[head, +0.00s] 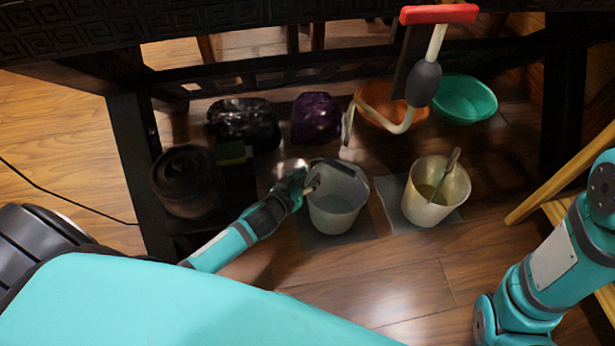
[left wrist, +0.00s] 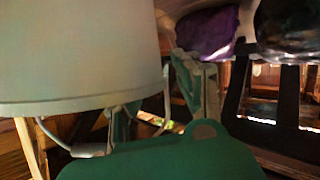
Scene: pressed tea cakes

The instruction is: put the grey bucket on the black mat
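The grey bucket (head: 336,215) stands upright under the dark table in the head view, on a greyish mat (head: 310,236). My left gripper (head: 314,183) is at the bucket's left rim. Its fingers are too small and dark to show whether they are shut on the rim or handle. In the left wrist view the pale bucket wall (left wrist: 80,55) fills the upper left, very close, and the view looks upside down. I cannot clearly make out a black mat; the floor left of the bucket is dark. My right gripper is out of view.
A cream bucket (head: 421,205) with a ladle stands to the right on another mat (head: 396,218). A dark pot (head: 187,182), black bag (head: 243,122), purple bag (head: 316,118), orange bowl (head: 378,96) and green bowl (head: 465,98) surround it. A table leg (head: 130,150) stands left.

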